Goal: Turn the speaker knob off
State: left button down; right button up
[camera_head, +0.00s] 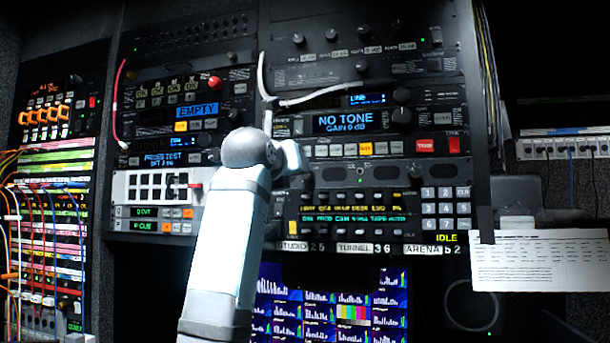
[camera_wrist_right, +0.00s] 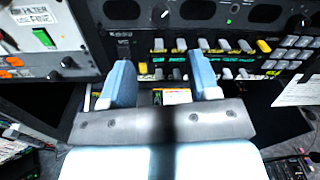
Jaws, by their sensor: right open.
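I cannot tell which control is the speaker knob; no label for it is legible. In the head view, black knobs on the rack include a large one (camera_head: 401,115) right of the NO TONE display, one above it (camera_head: 401,95), and one higher up (camera_head: 361,68). My right arm rises through the middle, and its gripper (camera_head: 292,157) is mostly hidden behind the wrist, in front of the rack. In the right wrist view, my right gripper (camera_wrist_right: 163,78) is open, its two blue fingers apart with no knob between them. My left gripper is not in view.
A key panel with yellow text (camera_head: 350,202) and a keypad (camera_head: 445,205) lie right of my wrist. Monitors (camera_head: 335,310) glow below. Patch cables (camera_head: 50,235) hang at the left. A paper sheet (camera_head: 540,260) hangs at the right.

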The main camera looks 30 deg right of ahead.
jog(key=p+x, duration=0.1)
jog(key=x, duration=1)
jog(key=shift+p, duration=0.35)
jog(key=shift+d+f, duration=0.1)
jog(key=c, duration=0.9)
